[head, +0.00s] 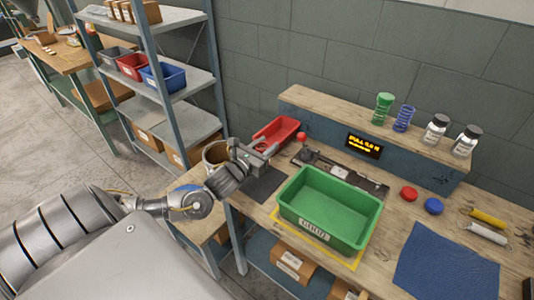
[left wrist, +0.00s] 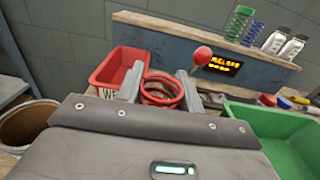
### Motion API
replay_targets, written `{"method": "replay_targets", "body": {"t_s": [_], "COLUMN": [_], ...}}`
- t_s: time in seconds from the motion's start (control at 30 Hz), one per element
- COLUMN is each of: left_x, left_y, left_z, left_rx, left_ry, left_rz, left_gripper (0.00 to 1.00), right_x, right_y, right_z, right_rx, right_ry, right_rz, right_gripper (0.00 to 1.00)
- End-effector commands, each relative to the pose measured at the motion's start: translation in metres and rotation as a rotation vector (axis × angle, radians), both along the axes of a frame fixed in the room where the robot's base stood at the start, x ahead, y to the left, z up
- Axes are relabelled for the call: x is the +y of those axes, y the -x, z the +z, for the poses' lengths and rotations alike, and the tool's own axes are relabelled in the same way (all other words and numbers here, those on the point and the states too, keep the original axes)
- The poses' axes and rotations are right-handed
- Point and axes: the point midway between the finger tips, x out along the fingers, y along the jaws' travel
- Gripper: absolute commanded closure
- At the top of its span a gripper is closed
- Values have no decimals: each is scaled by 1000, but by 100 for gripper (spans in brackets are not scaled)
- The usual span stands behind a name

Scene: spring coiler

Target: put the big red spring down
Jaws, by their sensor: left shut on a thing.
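The big red spring (left wrist: 163,88) sits between the fingers of my left gripper (left wrist: 158,86) in the left wrist view, with its coils showing as rings. In the head view my left gripper (head: 262,154) is shut at the near side of the red bin (head: 272,134), and it hides the spring there. The red bin also shows in the left wrist view (left wrist: 110,70), behind and left of the spring. I cannot tell how high the spring is above the bench. My right gripper is not in view.
A dark mat (head: 264,188) lies on the bench below the gripper. A green bin (head: 326,212) stands to the right, and a brown round container (head: 214,153) to the left. A red knob (head: 301,136) stands close behind. A ledge (head: 372,125) holds springs and jars.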

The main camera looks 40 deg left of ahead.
Motion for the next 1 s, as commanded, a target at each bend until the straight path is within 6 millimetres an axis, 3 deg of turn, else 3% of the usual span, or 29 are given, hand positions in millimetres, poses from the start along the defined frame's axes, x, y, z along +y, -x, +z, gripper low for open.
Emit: {"method": "replay_targets", "body": {"t_s": [0.3, 0.57, 0.97, 1.0], "left_x": [4, 5, 5, 5], "left_y": [-9, -11, -10, -10], "left_z": [-11, -42, -48, -48], "left_rx": [-1, 0, 0, 1], "left_ry": [0, 1, 0, 0], "left_rz": [0, -1, -1, -1], "left_gripper": [94, 94, 94, 59], "right_x": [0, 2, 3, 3], "right_y": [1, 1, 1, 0], "right_z": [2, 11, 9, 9], "right_rx": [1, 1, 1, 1], "right_ry": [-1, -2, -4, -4], "right_rz": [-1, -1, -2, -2], "right_gripper": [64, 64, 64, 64]}}
